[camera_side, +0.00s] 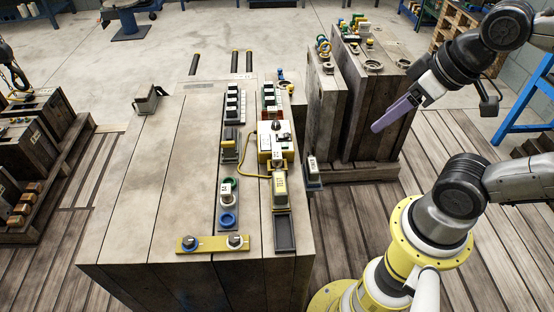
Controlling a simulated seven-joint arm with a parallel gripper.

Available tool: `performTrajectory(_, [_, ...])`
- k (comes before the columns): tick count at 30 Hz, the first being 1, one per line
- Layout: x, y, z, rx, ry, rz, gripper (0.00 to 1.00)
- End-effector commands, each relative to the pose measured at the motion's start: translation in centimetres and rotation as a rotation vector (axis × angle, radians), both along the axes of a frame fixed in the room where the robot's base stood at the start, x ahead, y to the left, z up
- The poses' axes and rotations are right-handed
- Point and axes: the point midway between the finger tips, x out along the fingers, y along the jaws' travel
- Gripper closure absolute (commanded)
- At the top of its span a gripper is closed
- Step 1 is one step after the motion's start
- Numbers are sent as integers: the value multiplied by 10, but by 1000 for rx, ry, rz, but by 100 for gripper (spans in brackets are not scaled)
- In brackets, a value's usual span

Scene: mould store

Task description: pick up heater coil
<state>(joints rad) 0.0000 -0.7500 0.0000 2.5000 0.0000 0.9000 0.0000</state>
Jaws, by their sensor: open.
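I cannot tell for certain which thing is the heater coil. On the dark strip of the wooden-topped bench stand a green ring-shaped part (226,184) and a blue ring-shaped part (228,219), with a pale piece between them. Coloured rings (323,47) stand on top of a tall dark block at the back. My gripper (378,126) is at the upper right, tilted down to the left, with long lavender fingers. It is open, and nothing shows between the fingers, which overlap in this view. It is in front of the tall blocks, apart from the bench parts.
Tall blocks (368,110) stand behind. A dark crate (30,150) is at left.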

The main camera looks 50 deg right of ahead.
Motion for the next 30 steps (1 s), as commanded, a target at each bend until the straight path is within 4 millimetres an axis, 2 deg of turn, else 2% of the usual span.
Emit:
performTrajectory(13, [0, 0, 0, 25, -1, -47, 30])
performTrajectory(16, [8, 0, 14, 70, -34, -125, 30])
performTrajectory(19, [31, 0, 32, 129, -42, -228, 30])
performTrajectory(24, [77, 0, 45, 201, -3, -373, 30])
performTrajectory(26, [96, 1, 46, 220, 20, -420, 30])
performTrajectory(30, [146, 1, 36, 258, 86, -535, 30])
